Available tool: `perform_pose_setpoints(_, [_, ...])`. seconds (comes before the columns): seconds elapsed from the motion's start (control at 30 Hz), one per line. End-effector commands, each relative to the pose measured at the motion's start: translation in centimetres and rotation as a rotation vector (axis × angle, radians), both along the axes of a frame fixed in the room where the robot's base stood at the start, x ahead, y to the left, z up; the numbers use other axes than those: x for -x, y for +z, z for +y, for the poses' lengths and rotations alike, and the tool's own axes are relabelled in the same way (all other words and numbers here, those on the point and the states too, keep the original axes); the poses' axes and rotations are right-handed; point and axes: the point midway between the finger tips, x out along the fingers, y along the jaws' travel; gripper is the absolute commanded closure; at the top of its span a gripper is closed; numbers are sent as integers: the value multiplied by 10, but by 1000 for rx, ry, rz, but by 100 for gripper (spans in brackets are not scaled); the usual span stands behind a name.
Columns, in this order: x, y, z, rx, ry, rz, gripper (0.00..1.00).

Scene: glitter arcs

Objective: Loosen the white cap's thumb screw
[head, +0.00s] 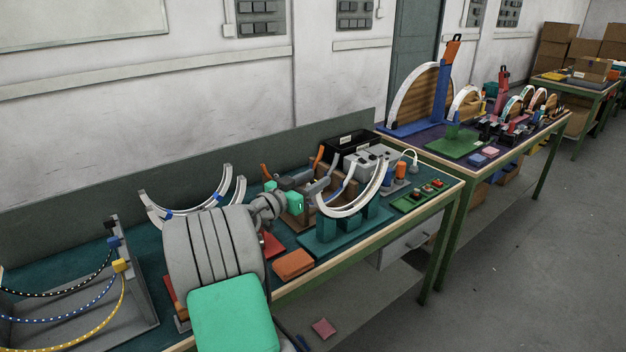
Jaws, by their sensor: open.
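My gripper (316,184) is beyond my grey wrist, over the middle of the near bench. It is open, with nothing visible between its jaws. It is small in the head view and overlaps a brown holder behind it. A white curved channel (352,204) stands on a teal stand (324,244) just right of my gripper. I cannot make out a white cap or its thumb screw. They are too small to tell or hidden, perhaps behind my arm.
Two white arcs (231,187) lie left of my arm. A grey rack (143,310) with sagging dotted cords stands at far left. An orange block (293,264) lies near the bench's front edge. A black box (352,146) and grey unit (372,160) stand behind. A second bench holds more arcs.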

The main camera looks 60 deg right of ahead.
Motion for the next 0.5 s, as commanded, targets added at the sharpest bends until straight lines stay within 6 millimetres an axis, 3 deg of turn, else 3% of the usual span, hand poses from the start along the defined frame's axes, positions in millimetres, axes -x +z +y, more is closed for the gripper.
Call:
perform_pose_setpoints(0.2, [0,0,-1,0,0,0,58])
perform_pose_setpoints(0.5, [0,0,0,-1,0,0,82])
